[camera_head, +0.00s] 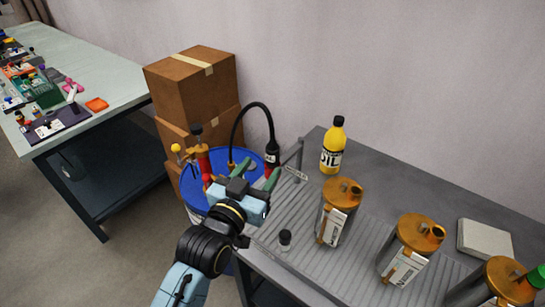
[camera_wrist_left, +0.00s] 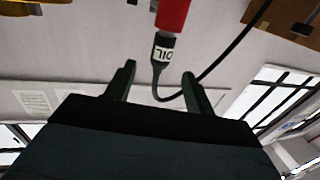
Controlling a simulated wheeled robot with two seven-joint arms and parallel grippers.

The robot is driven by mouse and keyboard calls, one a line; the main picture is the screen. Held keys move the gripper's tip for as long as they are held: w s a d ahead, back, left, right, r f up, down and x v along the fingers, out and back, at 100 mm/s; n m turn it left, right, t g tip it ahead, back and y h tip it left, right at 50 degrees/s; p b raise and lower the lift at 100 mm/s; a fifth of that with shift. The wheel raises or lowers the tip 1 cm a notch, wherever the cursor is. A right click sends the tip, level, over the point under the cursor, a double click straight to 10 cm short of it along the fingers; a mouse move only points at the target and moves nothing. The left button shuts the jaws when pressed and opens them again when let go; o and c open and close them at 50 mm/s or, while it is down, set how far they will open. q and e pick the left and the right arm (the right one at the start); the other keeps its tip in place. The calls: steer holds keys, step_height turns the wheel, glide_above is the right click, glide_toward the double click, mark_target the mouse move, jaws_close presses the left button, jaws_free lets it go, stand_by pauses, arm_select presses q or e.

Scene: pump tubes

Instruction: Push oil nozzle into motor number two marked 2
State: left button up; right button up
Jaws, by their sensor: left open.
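The oil nozzle (camera_head: 272,154) is dark with a white label and a red lower end. It stands upright at the bench's left edge, on a black hose arching from the blue drum (camera_head: 190,212). My left gripper (camera_head: 252,171) is open and empty, its fingers pointing toward the nozzle. In the left wrist view, the nozzle (camera_wrist_left: 162,52) with its OIL label lies between and beyond the open fingertips (camera_wrist_left: 160,72). Three orange-topped motors stand on the bench: a left one (camera_head: 340,205), a middle one (camera_head: 412,245) and a right one (camera_head: 503,283). Their numbers are not legible.
A yellow oil bottle (camera_head: 332,150) stands behind the motors. A small black-capped item (camera_head: 285,240) is near the bench's front left. A grey box (camera_head: 484,239) lies at the right. Something green (camera_head: 538,276) is at the right motor's top. Cardboard boxes (camera_head: 192,85) stand behind the drum.

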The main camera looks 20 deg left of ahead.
mark_target(275, 145)
arm_select(q)
steer(key=w, duration=0.4)
steer(key=shift+w+d, duration=0.1)
steer(key=shift+d, duration=0.15)
steer(key=shift+w+d+r, duration=0.1)
steer(key=shift+w+d, duration=0.05)
steer(key=shift+w, duration=1.15)
steer(key=shift+w+d+r, duration=0.1)
steer(key=shift+w+d, duration=0.05)
steer(key=shift+w, duration=1.15)
steer(key=shift+c, duration=0.3)
steer(key=c, duration=1.1)
